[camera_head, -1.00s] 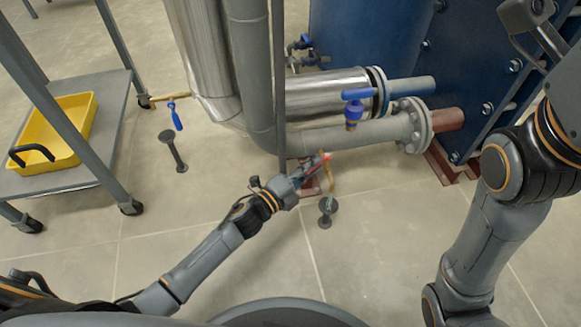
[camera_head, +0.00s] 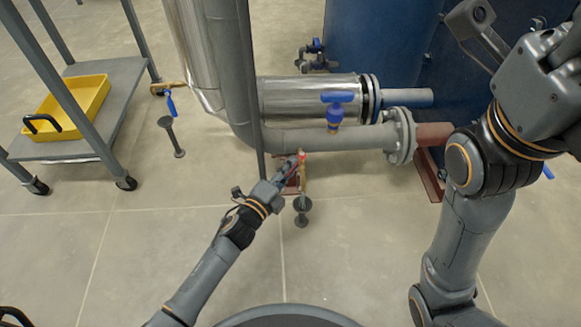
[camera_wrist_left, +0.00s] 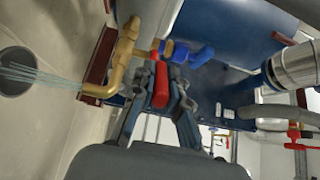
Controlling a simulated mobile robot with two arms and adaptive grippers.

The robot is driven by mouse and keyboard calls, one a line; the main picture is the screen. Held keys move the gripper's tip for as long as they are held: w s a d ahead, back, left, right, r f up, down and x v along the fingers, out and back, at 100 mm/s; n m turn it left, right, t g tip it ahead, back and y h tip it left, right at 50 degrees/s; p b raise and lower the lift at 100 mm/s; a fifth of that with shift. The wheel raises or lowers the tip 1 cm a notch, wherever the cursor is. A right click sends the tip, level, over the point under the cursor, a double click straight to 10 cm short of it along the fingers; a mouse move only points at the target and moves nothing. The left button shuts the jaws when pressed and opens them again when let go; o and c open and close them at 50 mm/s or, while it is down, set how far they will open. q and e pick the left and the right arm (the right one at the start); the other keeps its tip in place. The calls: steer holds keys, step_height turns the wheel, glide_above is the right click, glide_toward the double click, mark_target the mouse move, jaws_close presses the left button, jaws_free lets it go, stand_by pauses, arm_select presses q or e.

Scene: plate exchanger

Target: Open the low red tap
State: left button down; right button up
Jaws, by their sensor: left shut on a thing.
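The low red tap's handle (camera_wrist_left: 162,85) sits between the fingers of my left gripper (camera_wrist_left: 160,95) in the left wrist view. My left gripper (camera_head: 294,170) is shut on it, low by the floor, in the head view. The tap's brass spout (camera_wrist_left: 122,62) bends down to the left in the wrist view, and thin streaks of water (camera_wrist_left: 45,75) run from it towards a dark round drain (camera_wrist_left: 14,72). The spout also shows in the head view (camera_head: 303,186) above the drain (camera_head: 302,218). My right arm stands at the right; its fingers are not clear.
A blue-handled valve (camera_head: 336,112) sits on the grey pipe (camera_head: 340,139) above. Another blue-handled tap (camera_head: 170,103) is at the left, beside a trolley (camera_head: 110,110) with a yellow tray (camera_head: 92,98). The blue exchanger (camera_head: 385,60) stands behind. The front floor is clear.

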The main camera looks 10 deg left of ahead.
arm_select(q)
steer(key=c, duration=1.3)
jaws_free()
steer(key=v, duration=1.2)
